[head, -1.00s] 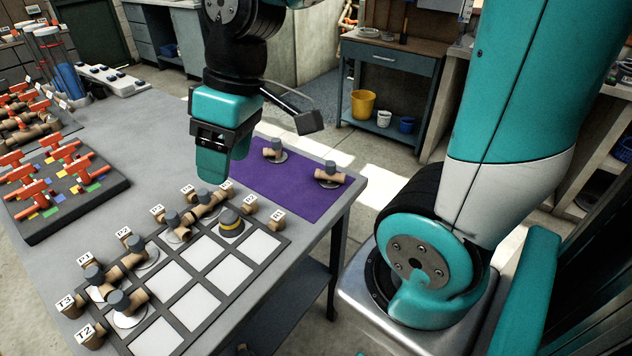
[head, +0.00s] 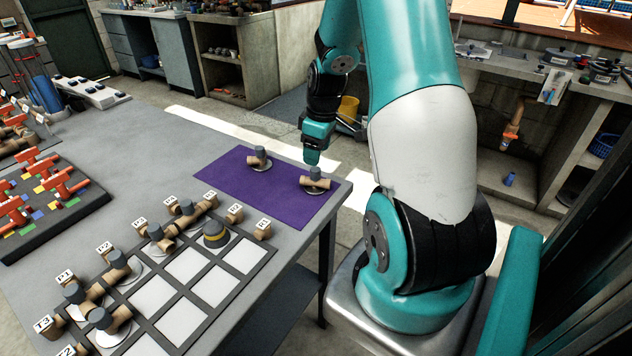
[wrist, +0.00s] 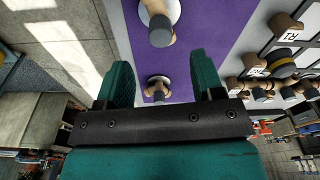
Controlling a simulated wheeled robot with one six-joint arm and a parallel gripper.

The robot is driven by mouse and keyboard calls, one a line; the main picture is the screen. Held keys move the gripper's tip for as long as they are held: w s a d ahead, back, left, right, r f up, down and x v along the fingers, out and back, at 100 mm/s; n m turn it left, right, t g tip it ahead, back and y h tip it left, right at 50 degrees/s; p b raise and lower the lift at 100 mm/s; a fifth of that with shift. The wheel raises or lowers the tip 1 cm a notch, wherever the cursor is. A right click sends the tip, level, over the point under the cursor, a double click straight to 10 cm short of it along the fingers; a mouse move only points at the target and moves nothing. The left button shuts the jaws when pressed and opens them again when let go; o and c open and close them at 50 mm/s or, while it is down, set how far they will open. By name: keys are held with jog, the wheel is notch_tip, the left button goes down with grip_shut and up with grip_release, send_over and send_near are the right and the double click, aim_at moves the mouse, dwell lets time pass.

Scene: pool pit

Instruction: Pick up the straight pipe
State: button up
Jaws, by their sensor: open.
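Two tan pipe pieces with grey knobs stand on white discs on the purple mat (head: 225,178). The right one (head: 318,184) looks like a straight bar in the head view; in the wrist view it shows at the top edge (wrist: 160,33), partly cut off. The left one (head: 258,161) seems bent; it shows smaller in the wrist view (wrist: 157,90), between the fingers in the picture. My gripper (head: 312,157) is open and empty, just behind and above the right piece in the head view. Both fingers show spread apart in the wrist view (wrist: 162,68).
A grid board (head: 180,325) with labelled tan blocks, several pipe pieces and a yellow-banded grey knob (head: 216,234) lies at the table's front. A dark board with orange fittings (head: 60,215) is at left. The mat reaches the table's right edge.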

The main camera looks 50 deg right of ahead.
aim_at(315, 169)
jog(key=f, duration=0.2)
jog(key=shift+w+a+f, duration=0.1)
jog(key=shift+w+f, duration=0.1)
jog(key=shift+f, duration=0.2)
notch_tip(315, 169, down, 5)
jog(key=shift+a+f+p, duration=0.1)
jog(key=shift+p, duration=0.65)
grip_shut()
jog(key=shift+w, duration=0.1)
